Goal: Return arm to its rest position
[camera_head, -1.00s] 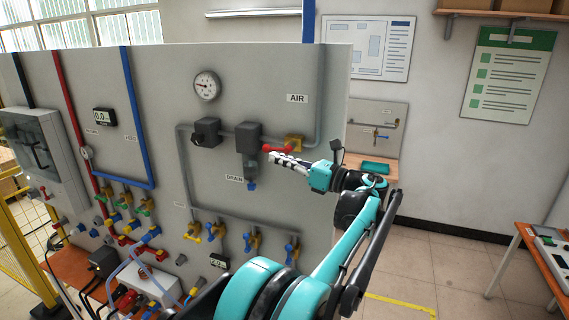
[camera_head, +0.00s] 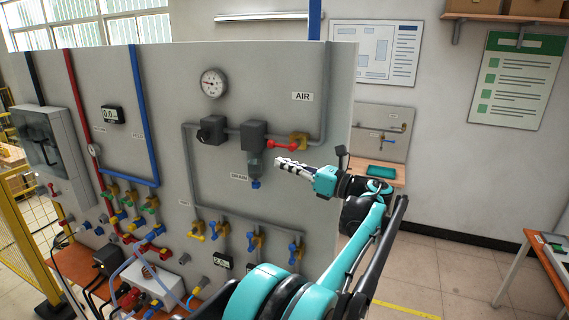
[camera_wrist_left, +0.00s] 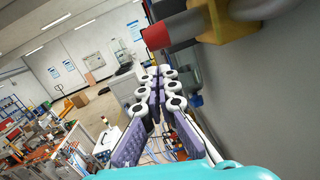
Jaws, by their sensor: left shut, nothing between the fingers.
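My left gripper (camera_head: 279,164) is shut and empty, with its dark and white fingers pointing left in front of the grey panel (camera_head: 330,110). It sits just below the red valve handle (camera_head: 284,145) on the air line, with a small gap. In the left wrist view the gripper's fingers (camera_wrist_left: 156,92) lie together. The red handle (camera_wrist_left: 157,36) and its yellow valve body (camera_wrist_left: 232,16) show close by at the top right. My teal and black left arm reaches up from the bottom of the head view. My right gripper is not in view.
A filter bowl (camera_head: 254,162) and the DRAIN label (camera_head: 240,176) are left of my fingers. A pressure gauge (camera_head: 213,82) is higher up. Several coloured valves line the lower panel. Open floor (camera_head: 440,270) lies at right, before a table (camera_head: 545,265).

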